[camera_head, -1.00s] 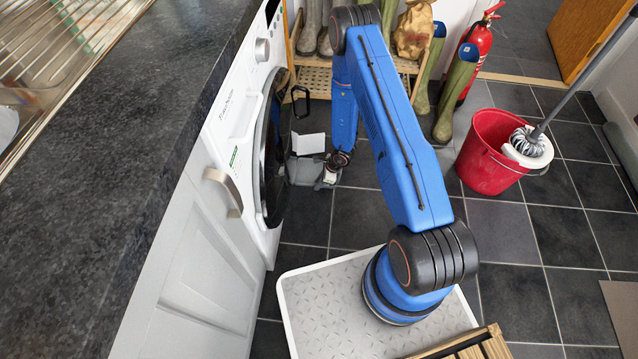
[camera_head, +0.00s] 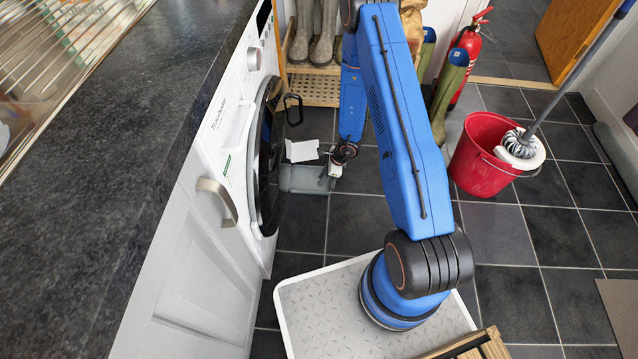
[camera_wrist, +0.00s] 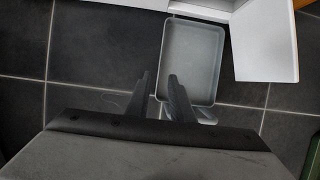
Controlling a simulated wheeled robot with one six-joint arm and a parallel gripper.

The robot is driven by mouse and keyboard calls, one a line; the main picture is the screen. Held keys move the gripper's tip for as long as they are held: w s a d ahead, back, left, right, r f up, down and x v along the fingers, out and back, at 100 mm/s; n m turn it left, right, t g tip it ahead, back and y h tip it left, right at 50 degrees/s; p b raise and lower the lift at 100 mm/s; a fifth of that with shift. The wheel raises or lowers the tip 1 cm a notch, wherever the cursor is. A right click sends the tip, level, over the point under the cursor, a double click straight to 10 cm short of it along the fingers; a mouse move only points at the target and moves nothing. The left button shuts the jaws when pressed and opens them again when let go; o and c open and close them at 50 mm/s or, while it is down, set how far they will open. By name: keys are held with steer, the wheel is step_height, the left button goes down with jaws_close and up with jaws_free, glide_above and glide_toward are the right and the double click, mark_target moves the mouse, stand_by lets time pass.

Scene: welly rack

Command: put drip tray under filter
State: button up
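The drip tray (camera_head: 304,179), a shallow grey tray, lies on the dark tiles in front of the washing machine (camera_head: 248,130). A white flap (camera_head: 301,150) stands out from the machine's lower front beside it. In the wrist view the tray (camera_wrist: 190,62) has one end against the machine's white base, and the flap (camera_wrist: 262,42) is to its right. My gripper (camera_wrist: 159,76) is at the tray's near left corner with its fingers apart; one fingertip overlaps the tray's edge in the picture. My gripper (camera_head: 335,172) is right of the tray in the head view. The filter itself is not visible.
A red bucket (camera_head: 482,160) with a mop stands on the right. A wooden shoe rack (camera_head: 315,90) with boots is at the back, near a fire extinguisher (camera_head: 465,55).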

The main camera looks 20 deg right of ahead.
steer(key=w+a+r+n+t+y, duration=0.1)
steer(key=w+a+r+n, duration=0.15)
steer(key=r, duration=0.85)
steer(key=w+a+r+n+y, duration=0.1)
steer(key=r+n, duration=0.2)
steer(key=r, duration=0.8)
steer(key=s+a+r+n, duration=0.2)
steer(key=s+r+n, duration=0.1)
steer(key=r, duration=0.7)
steer(key=s+a+r+n, duration=0.1)
steer(key=s+r+n, duration=0.2)
steer(key=r, duration=0.6)
steer(key=s+d+r+n+h, duration=0.1)
steer(key=s+r+n, duration=0.6)
steer(key=s+r, duration=0.75)
steer(key=s+d+r+n+t+h, duration=0.1)
steer(key=s+d+r+n+h, duration=0.1)
steer(key=s, duration=0.6)
steer(key=s+d+r+n+t+h, duration=0.1)
steer(key=s+d+r+n+h, duration=0.1)
steer(key=s+d, duration=0.5)
step_height(320, 180, up, 2)
steer(key=shift+s+r+h, duration=0.1)
steer(key=shift+s+h, duration=0.5)
steer(key=shift+s, duration=0.15)
